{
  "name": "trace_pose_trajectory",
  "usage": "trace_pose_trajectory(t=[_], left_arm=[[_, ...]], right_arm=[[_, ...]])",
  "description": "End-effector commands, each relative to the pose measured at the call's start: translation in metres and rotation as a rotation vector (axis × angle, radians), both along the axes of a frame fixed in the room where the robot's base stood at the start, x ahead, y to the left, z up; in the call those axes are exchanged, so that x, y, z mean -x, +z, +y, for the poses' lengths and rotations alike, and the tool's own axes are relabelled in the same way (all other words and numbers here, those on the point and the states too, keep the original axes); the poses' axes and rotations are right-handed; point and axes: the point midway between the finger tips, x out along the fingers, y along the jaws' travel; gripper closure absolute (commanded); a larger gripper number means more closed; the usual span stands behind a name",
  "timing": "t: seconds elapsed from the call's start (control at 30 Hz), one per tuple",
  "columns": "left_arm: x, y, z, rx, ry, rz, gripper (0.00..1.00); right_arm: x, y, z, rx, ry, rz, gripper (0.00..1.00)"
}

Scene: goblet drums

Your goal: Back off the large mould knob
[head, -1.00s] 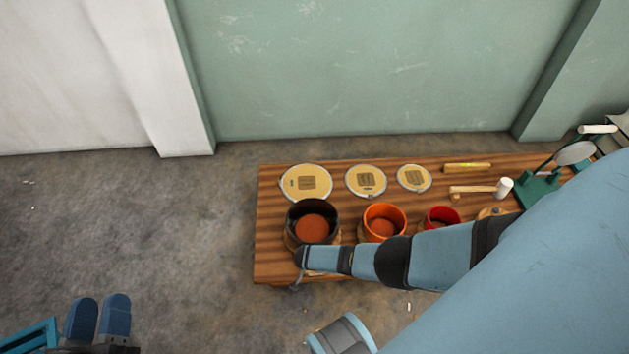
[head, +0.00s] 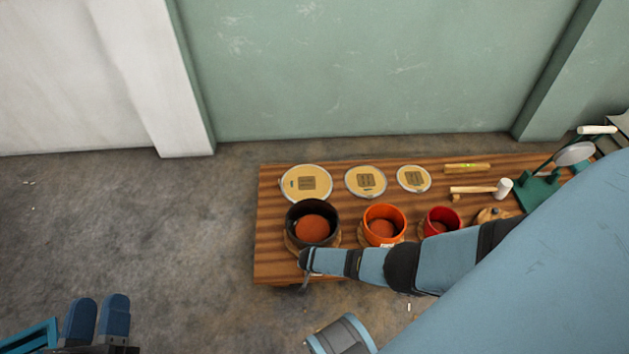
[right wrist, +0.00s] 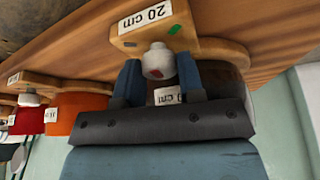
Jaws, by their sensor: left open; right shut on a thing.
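The large mould is the black pot (head: 293,222) with a reddish-brown inside, at the left of the bench row in the head view. Its wooden base (right wrist: 135,38) carries a "20 cm" label in the right wrist view. The pale large mould knob (right wrist: 158,62), with a red mark, sits beside this base between the fingers of my right gripper (right wrist: 158,76), which is shut on it. In the head view my right wrist hides most of this gripper. My left gripper (head: 98,318) is open and empty over the floor at the lower left, far from the bench.
On the wooden bench (head: 268,262) stand an orange mould (head: 372,220) and a red mould (head: 433,216). Behind them lie several round lids (head: 306,170). A mallet (head: 503,188) and a green stand (head: 538,193) are at the right. The floor left of the bench is clear.

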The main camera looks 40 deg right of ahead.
Motion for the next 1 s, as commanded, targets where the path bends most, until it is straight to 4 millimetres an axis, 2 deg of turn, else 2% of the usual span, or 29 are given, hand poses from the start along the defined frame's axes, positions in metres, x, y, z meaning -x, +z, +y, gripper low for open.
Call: trace_pose_trajectory(t=[0.6,1.0], left_arm=[[0.0,0.004,0.001,0.009,0.006,-0.017,0.57],[0.0,-0.007,0.0,-0.006,-0.002,0.019,0.57]], right_arm=[[0.0,0.0,-0.004,0.001,0.566,-0.002,0.88],[0.0,0.0,-0.004,0.002,0.813,-0.002,0.88]])
